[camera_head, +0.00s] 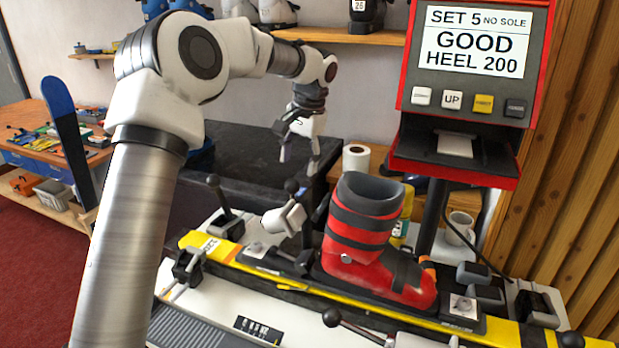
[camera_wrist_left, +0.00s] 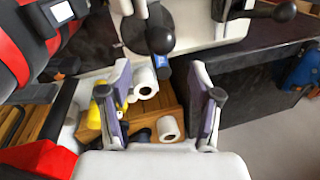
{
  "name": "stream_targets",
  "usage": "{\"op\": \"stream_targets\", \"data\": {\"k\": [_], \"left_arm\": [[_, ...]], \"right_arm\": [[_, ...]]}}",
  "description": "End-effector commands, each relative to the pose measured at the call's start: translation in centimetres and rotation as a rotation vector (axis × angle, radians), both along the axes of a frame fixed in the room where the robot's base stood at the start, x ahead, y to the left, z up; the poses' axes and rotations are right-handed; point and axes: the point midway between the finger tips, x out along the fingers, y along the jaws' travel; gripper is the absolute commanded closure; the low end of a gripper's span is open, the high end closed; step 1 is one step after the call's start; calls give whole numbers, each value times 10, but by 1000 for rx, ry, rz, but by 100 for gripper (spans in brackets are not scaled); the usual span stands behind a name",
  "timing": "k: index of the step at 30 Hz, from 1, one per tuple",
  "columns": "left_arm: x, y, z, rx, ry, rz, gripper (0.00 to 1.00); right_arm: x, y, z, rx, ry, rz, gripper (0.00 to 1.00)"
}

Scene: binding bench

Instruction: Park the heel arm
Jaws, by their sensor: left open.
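A red and black ski boot (camera_head: 365,235) stands on a yellow ski (camera_head: 225,250) clamped along the bench, its toe to the right. Behind its heel is a pale grey block (camera_head: 284,218) by a black-knobbed lever (camera_head: 292,186); this looks like the heel arm, but I cannot be sure. My left gripper (camera_head: 299,150) hangs behind the bench, beyond the block and apart from it. In the left wrist view its two fingers (camera_wrist_left: 165,110) are wide apart with nothing gripped. My right gripper is not in view.
A red machine panel (camera_head: 475,60) reads "SET 5 NO SOLE GOOD HEEL 200". Other levers (camera_head: 217,190) stick up along the bench. A dark box (camera_head: 250,165) lies behind it, with a paper roll (camera_head: 356,160) beside. A mug (camera_head: 460,228) stands right of the boot.

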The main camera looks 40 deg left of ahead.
Motion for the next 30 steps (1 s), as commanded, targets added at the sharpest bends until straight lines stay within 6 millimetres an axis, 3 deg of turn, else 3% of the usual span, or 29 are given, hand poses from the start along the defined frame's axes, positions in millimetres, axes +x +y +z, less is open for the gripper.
{"op": "stream_targets", "data": {"k": [12,22,27,30], "left_arm": [[-3,13,-65,-1,3,1,37],[-3,14,-76,-1,1,0,37],[-3,14,-76,-1,1,0,97],[-3,14,-76,-1,1,0,100]], "right_arm": [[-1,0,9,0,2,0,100],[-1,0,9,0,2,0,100],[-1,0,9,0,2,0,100],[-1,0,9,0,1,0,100]]}}
